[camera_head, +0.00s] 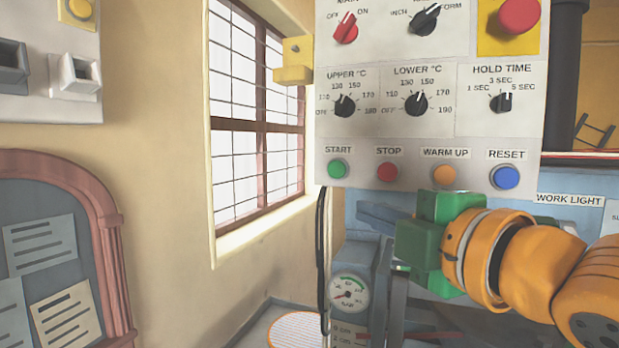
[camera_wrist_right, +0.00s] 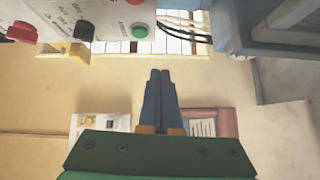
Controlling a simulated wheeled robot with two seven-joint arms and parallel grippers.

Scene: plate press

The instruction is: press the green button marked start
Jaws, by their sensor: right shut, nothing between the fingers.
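The green START button (camera_head: 338,169) is at the lower left of the grey control panel, under its label. In the right wrist view the green button (camera_wrist_right: 140,31) stands out from the panel's edge, beyond the fingertips and a little left. My right gripper (camera_head: 362,211) comes in from the right with its blue-grey fingers pointing left, below the panel's lower edge and slightly right of the button. In the right wrist view its fingers (camera_wrist_right: 160,73) are together with nothing between them. They appear apart from the button. My left gripper is not in view.
The red STOP button (camera_head: 387,173), orange WARM UP button (camera_head: 444,176) and blue RESET button (camera_head: 507,176) share the row. Knobs and a red mushroom button (camera_head: 519,15) are above. Black cables (camera_head: 322,250) hang below the panel's left edge. A pressure gauge (camera_head: 348,292) is lower down.

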